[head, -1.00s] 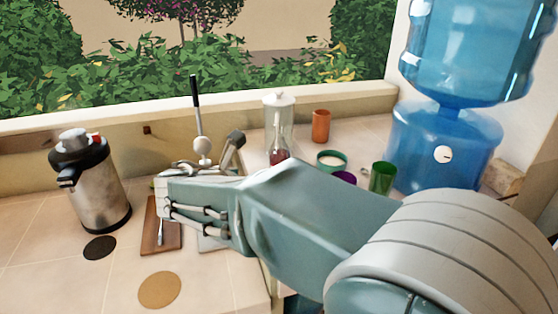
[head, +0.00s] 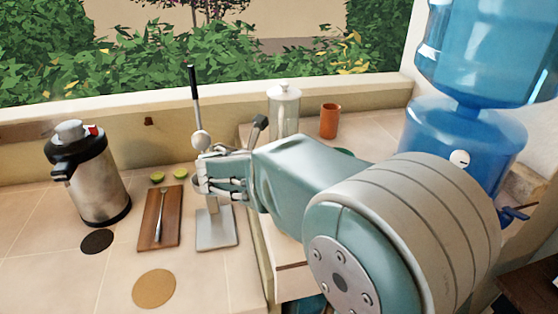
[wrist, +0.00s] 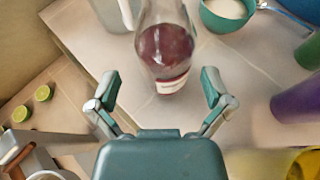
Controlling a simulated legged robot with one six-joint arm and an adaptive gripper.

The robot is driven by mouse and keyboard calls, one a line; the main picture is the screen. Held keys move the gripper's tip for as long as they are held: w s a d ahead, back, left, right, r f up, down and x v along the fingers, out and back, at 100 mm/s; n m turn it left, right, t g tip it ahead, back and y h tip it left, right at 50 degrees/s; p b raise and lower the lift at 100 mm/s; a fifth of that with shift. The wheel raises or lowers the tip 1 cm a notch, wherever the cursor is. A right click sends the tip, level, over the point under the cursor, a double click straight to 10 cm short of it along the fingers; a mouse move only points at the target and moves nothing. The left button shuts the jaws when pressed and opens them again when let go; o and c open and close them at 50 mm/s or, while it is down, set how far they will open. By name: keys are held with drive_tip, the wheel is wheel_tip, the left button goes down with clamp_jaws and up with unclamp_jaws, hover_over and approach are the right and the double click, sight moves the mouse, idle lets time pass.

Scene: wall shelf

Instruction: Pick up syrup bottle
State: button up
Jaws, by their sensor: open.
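The syrup bottle (wrist: 166,48), clear glass with dark red content and a pale label, stands on the counter in the wrist view, just beyond my fingertips. My gripper (wrist: 160,86) is open and empty, with one finger on each side of the bottle's lower part in the picture. The bottle is apart from both fingers. In the head view my gripper (head: 208,176) is in front of the lever press, and my arm hides the bottle.
A teal bowl (wrist: 228,14), a purple cup (wrist: 298,98) and a green cup (wrist: 310,52) stand right of the bottle. The lever press (head: 217,228), cutting board (head: 160,222), flask (head: 90,175), glass jar (head: 284,108), orange cup (head: 329,121) and water dispenser (head: 455,140) stand around.

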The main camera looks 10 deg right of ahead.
drive_tip(key=d, duration=0.1)
drive_tip(key=w+d+f, duration=0.1)
drive_tip(key=d, duration=0.1)
drive_tip(key=shift+w+d+f, duration=0.15)
drive_tip(key=shift+w+d, duration=0.05)
drive_tip(key=shift+w, duration=0.2)
drive_tip(key=shift+w+d+f, duration=0.15)
drive_tip(key=shift+w+d, duration=0.05)
drive_tip(key=shift+w, duration=0.05)
drive_tip(key=shift+a, duration=0.8)
drive_tip(key=c, duration=0.9)
drive_tip(key=shift+d, duration=0.3)
drive_tip(key=shift+c, duration=1.1)
drive_tip(key=shift+d, duration=0.3)
